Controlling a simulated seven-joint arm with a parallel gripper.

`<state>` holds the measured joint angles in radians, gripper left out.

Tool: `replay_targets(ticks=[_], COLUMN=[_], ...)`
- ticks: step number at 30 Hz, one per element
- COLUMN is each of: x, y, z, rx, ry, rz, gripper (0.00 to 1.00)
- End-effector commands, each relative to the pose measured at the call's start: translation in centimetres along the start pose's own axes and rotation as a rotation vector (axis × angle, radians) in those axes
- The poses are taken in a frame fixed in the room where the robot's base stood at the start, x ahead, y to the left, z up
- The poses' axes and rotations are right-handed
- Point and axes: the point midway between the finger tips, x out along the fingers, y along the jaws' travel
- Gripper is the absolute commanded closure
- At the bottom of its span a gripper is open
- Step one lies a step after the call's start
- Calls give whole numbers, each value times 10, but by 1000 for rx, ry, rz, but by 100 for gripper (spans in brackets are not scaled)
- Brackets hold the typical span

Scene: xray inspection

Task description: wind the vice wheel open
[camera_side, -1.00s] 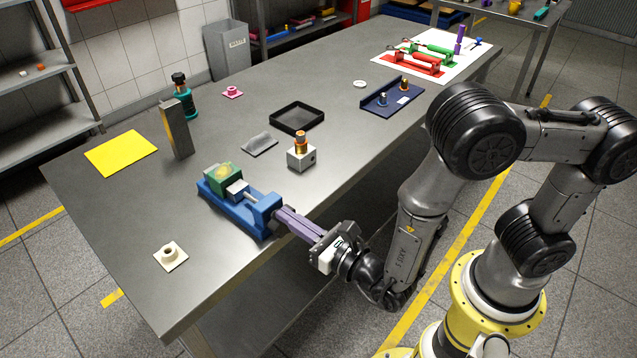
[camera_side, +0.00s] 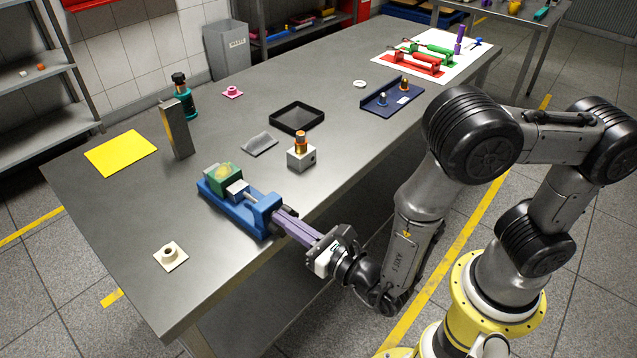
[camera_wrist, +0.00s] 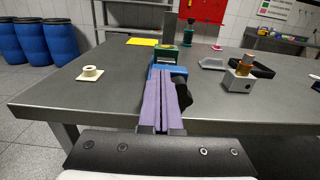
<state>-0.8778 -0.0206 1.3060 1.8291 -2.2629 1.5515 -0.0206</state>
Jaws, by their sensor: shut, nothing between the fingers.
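The blue vice (camera_side: 231,214) lies near the table's front edge, and its front also shows in the wrist view (camera_wrist: 177,71). A green block with a yellowish round patch (camera_side: 224,178) sits at its far end, beside a light metal jaw piece (camera_side: 238,190); I cannot tell whether they touch. A dark, rounded part, perhaps the vice wheel (camera_wrist: 184,94), shows just right of my fingers in the wrist view; it is mostly hidden. My gripper (camera_side: 277,212) has long purple fingers, shut and empty, with tips at the vice's near end (camera_wrist: 166,76). Contact with the wheel is unclear.
A black tray (camera_side: 297,130) and a grey pad (camera_side: 259,144) lie beyond. A tall metal block (camera_side: 177,135) stands behind; a cream flanged piece (camera_side: 170,256) lies front left.

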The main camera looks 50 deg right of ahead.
Motion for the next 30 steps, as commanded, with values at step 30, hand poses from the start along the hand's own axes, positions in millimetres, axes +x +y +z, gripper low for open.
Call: replay_targets(ticks=[30], x=[-47], y=[-19], z=[55], rx=[2], ry=[3], rz=[5], gripper=[100])
